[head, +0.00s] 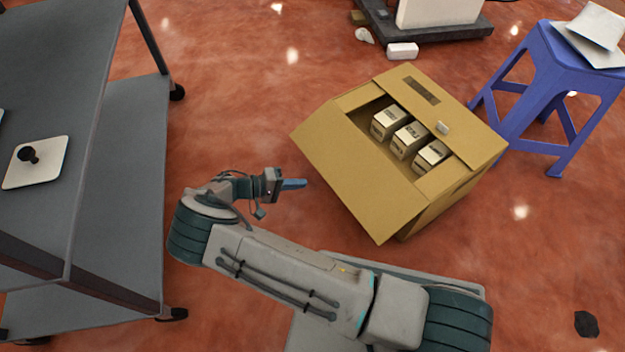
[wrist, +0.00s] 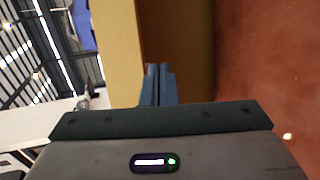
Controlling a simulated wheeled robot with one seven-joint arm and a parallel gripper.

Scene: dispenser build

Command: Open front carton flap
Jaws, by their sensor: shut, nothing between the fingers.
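The open cardboard carton (head: 428,208) stands on the floor right of centre in the head view. Its broad front flap (head: 352,172) slopes outward and down toward my gripper. Several small labelled boxes (head: 408,139) sit inside. My gripper (head: 304,183) is shut and empty, with its blue fingers just left of the front flap in the head view; I cannot tell whether they touch it. In the wrist view, the shut fingers (wrist: 158,84) point at brown cardboard (wrist: 180,45), with a lighter cardboard strip (wrist: 118,50) to the left.
A grey shelf cart (head: 115,190) stands at the left with a white plate (head: 50,160) on it. A blue stool (head: 545,85) is at the right behind the carton. A dark platform (head: 440,30) is at the back.

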